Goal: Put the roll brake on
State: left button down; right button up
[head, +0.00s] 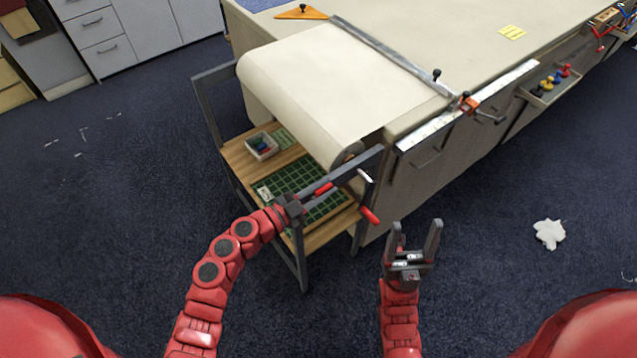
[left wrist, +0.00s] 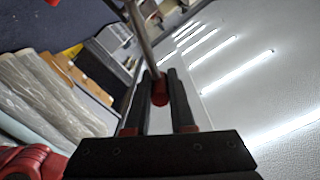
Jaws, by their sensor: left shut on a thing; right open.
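The cloth roll (head: 335,110) lies on a dark metal stand (head: 208,105) at the end of the long table. At the stand's near corner is a red grip (head: 323,189), with a second red grip (head: 369,215) and a short pale metal piece (head: 365,176) to its right. My left gripper (head: 308,196) is at the first red grip. In the left wrist view, its fingers (left wrist: 160,80) are closed around the red end (left wrist: 160,92) of a metal rod (left wrist: 141,38). Which part is the brake is unclear. My right gripper (head: 415,228) is open and empty, in front of the table end.
The stand's wooden shelf (head: 236,158) carries a green cutting mat (head: 300,180) and a small tray (head: 262,146). A metal rail (head: 385,50) crosses the table. A white scrap (head: 549,234) lies on the otherwise open floor at right.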

pick_arm(q)
jog(key=s+d+f+m+b, duration=0.3)
jog(key=s+f+m+b, duration=0.1)
jog(key=m+b, duration=0.5)
jog(key=shift+s+f+m+b, duration=0.2)
jog(key=shift+f+m+b, duration=0.2)
jog(key=shift+f+b, duration=0.55)
jog(key=shift+d+r, duration=0.1)
jog(key=c, duration=0.8)
grip_release()
jog(key=shift+o, duration=0.2)
jog(key=v, duration=1.7)
jog(key=shift+s+b, duration=0.15)
jog(key=shift+b, duration=0.15)
